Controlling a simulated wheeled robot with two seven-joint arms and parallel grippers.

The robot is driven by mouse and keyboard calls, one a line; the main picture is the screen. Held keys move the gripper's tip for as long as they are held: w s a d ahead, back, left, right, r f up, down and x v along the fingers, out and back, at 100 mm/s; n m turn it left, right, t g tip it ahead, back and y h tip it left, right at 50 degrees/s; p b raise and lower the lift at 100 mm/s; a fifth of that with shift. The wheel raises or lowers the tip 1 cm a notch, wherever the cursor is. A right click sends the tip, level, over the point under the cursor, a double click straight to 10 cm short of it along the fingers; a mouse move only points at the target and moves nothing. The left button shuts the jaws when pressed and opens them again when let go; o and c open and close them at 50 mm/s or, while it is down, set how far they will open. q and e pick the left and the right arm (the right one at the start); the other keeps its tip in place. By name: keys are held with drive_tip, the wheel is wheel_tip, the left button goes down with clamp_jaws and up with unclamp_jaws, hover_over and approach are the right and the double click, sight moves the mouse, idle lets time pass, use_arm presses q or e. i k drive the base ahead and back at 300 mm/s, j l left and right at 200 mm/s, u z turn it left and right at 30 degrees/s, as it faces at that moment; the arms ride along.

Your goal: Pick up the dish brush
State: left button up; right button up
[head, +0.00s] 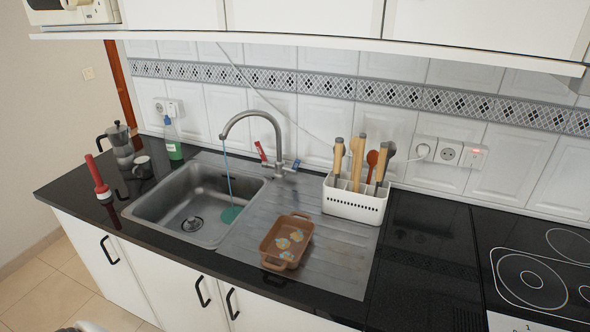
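A red-handled brush (98,180), which looks like the dish brush, stands on the black countertop at the left, near the front edge. Its handle points up and leans slightly left, and its wide head with a pale lower band rests on the counter. It is left of the sink (180,200) and in front of a small dark cup (142,167).
A moka pot (121,146) and a green soap bottle (172,140) stand behind the brush. A thin blue rod with a teal disc (232,214) is in the sink under the faucet (262,115). A brown dish (287,240) and a white utensil holder (355,202) stand right.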

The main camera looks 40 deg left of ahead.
sight(102, 191)
drive_tip(key=u, duration=2.4)
drive_tip(key=i+j+z, duration=0.1)
drive_tip(key=i+j, duration=0.7)
drive_tip(key=i, duration=0.15)
